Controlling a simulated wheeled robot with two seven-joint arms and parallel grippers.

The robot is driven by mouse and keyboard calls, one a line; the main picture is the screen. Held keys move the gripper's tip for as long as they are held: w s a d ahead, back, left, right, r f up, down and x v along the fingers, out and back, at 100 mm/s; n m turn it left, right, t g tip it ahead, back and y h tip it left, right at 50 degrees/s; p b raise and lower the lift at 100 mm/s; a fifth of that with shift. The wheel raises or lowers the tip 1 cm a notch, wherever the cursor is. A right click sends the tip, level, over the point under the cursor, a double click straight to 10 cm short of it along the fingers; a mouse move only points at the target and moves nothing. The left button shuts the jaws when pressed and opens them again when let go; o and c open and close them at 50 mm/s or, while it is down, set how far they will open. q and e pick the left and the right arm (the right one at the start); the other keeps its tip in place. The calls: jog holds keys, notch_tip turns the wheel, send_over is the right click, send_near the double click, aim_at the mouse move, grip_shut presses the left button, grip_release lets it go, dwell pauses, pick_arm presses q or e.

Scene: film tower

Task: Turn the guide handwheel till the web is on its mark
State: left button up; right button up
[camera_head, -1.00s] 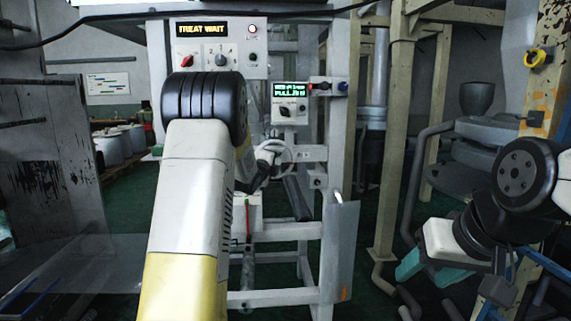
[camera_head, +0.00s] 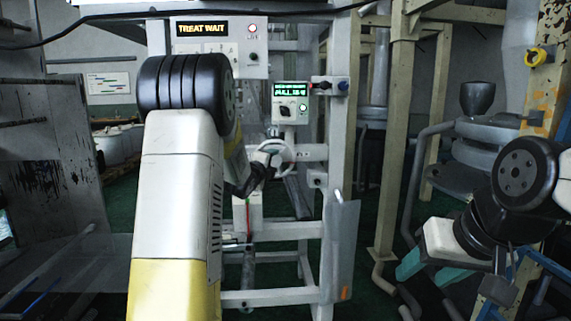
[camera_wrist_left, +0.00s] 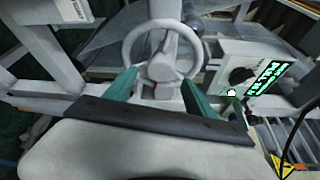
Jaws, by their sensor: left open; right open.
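The guide handwheel (camera_head: 274,154) is a pale grey ring with spokes on the machine frame. It also shows in the left wrist view (camera_wrist_left: 127,50), just ahead of my left gripper (camera_wrist_left: 158,90). Its teal fingers are apart, and no part of the wheel looks clamped between them. In the head view my left arm hides the fingertips. A small box right of the wheel has a green-lettered display (camera_head: 291,90), too small to read surely, and a lit green lamp (camera_head: 303,107). My right gripper (camera_head: 428,270) is open and empty at lower right. I cannot make out the web's mark.
A "TREAT WAIT" sign (camera_head: 201,29) is on the upper panel (camera_head: 249,65). A grey plate (camera_head: 342,250) hangs on the frame at right. A beige post (camera_head: 397,130) stands further right. A translucent sheet (camera_head: 70,262) lies at lower left.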

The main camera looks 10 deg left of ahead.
pick_arm(q)
jog(key=shift+s+a+r, duration=0.1)
jog(key=shift+s+a, duration=0.05)
jog(key=shift+s, duration=1.6)
jog(key=s+d+f+n+g, duration=0.1)
jog(key=s+d+n+g, duration=0.1)
jog(key=s+n, duration=0.5)
jog(key=s+d+f+n+g, duration=0.2)
jog(key=s+n+g, duration=0.3)
jog(key=s, duration=1.5)
jog(key=s+d+f+n+g, duration=0.1)
jog(key=s+d+n+g, duration=0.2)
jog(key=s+n, duration=0.6)
jog(key=s+d, duration=0.1)
jog(key=s, duration=0.4)
jog(key=shift+d+f+g, duration=0.2)
jog(key=shift+d+g, duration=0.05)
jog(key=shift+g, duration=0.15)
jog(key=shift+w, duration=0.1)
dwell(1.7)
